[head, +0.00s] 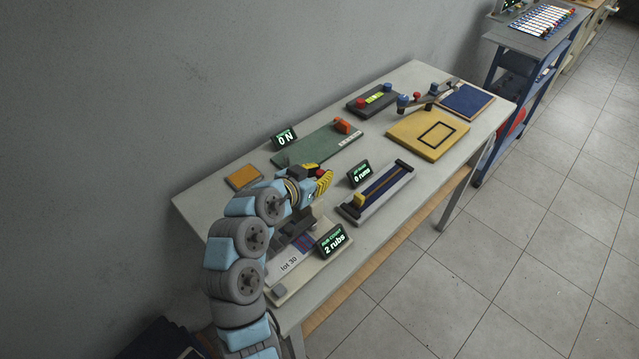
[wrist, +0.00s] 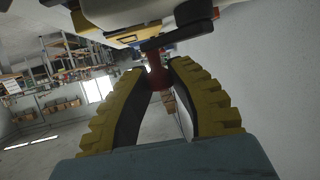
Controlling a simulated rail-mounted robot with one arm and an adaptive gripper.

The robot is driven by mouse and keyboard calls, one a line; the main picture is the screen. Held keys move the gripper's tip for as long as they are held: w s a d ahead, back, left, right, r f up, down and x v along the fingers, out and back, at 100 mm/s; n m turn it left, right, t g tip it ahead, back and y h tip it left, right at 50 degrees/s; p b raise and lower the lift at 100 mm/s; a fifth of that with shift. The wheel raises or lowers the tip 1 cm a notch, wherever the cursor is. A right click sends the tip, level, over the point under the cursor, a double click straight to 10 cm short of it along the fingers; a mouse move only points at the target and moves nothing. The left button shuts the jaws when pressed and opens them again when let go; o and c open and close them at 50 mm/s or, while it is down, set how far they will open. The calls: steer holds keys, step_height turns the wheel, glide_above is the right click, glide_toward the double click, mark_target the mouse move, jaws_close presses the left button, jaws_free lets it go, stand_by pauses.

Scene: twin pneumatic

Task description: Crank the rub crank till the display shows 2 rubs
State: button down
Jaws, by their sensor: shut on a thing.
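My gripper (head: 323,180) has yellow ribbed fingers and is at the back side of the rub tester at the table's near end. In the wrist view my gripper (wrist: 158,82) is shut on the red crank knob (wrist: 160,78), which hangs from a dark crank arm (wrist: 178,37). The rub display (head: 333,242) is a small black tilted sign and reads "2 rubs" in green. The rub tester's base (head: 312,268) carries a strip marked "lot 30" (head: 289,264). My arm hides much of the tester and crank in the head view.
Beside the tester are a "0 runs" display (head: 359,173) and a blue-grey track device (head: 378,194). Further along are a green board (head: 310,147), a "0 N" display (head: 284,138) and a yellow board (head: 410,141). A wall runs along the table's back.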

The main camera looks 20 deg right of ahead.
steer(key=shift+s+r+m+g+h+b, duration=0.15)
steer(key=shift+r+m+g+h+b, duration=0.3)
steer(key=shift+b, duration=0.25)
steer(key=shift+s+m+g, duration=0.1)
steer(key=shift+m+g, duration=0.15)
steer(key=c, duration=1)
jaws_free()
steer(key=shift+d+r, duration=0.1)
steer(key=shift+d, duration=0.05)
steer(key=shift+o, duration=0.4)
steer(key=shift+w, duration=0.25)
steer(key=shift+s+f+b, duration=0.15)
steer(key=shift+f+b, duration=0.1)
steer(key=shift+b, duration=0.05)
steer(key=v, duration=1.2)
